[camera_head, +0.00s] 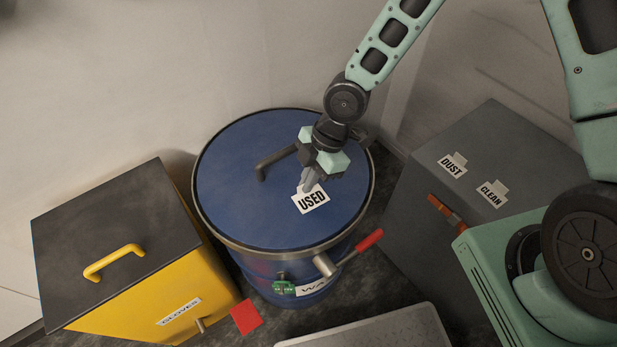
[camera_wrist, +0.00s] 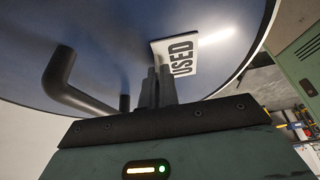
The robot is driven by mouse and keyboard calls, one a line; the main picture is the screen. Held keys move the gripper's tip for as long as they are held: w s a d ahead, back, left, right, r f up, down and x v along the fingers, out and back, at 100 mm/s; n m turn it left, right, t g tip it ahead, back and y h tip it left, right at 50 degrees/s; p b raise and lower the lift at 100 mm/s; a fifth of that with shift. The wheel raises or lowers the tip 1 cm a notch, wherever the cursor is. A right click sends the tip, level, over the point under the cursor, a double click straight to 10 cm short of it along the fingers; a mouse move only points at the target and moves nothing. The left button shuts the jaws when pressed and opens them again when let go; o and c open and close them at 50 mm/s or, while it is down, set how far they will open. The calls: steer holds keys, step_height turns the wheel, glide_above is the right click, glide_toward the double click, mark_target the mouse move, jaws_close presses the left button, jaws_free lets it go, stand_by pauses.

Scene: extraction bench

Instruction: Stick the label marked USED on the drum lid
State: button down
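The white label marked USED (camera_head: 311,199) is at the drum lid (camera_head: 232,200), right of the lid's middle. My gripper (camera_head: 308,180) is above the lid, and its fingers are shut on the label's tab. In the wrist view the label (camera_wrist: 177,52) stands out from the fingertips (camera_wrist: 157,82), its print readable sideways. The blue lid (camera_wrist: 110,40) fills the background there. I cannot tell whether the label touches the lid. The lid's black handle (camera_head: 275,163) is left of my gripper; it shows in the wrist view too (camera_wrist: 70,88).
Labels DUST (camera_head: 452,166) and CLEAN (camera_head: 492,194) lie on a grey cabinet (camera_head: 490,135) at right. A yellow bin (camera_head: 150,290) with a dark lid stands at left. A red-handled lever (camera_head: 369,240) juts from the drum's front. The lid's left and front areas are clear.

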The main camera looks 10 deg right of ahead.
stand_by(0.4)
steer(key=c, duration=1.6)
jaws_free()
steer(key=shift+f, duration=0.1)
steer(key=p+v, duration=0.4)
steer(key=v, duration=1.3)
steer(key=shift+d+r+p, duration=0.1)
steer(key=shift+r+p, duration=0.15)
steer(key=shift+p, duration=0.1)
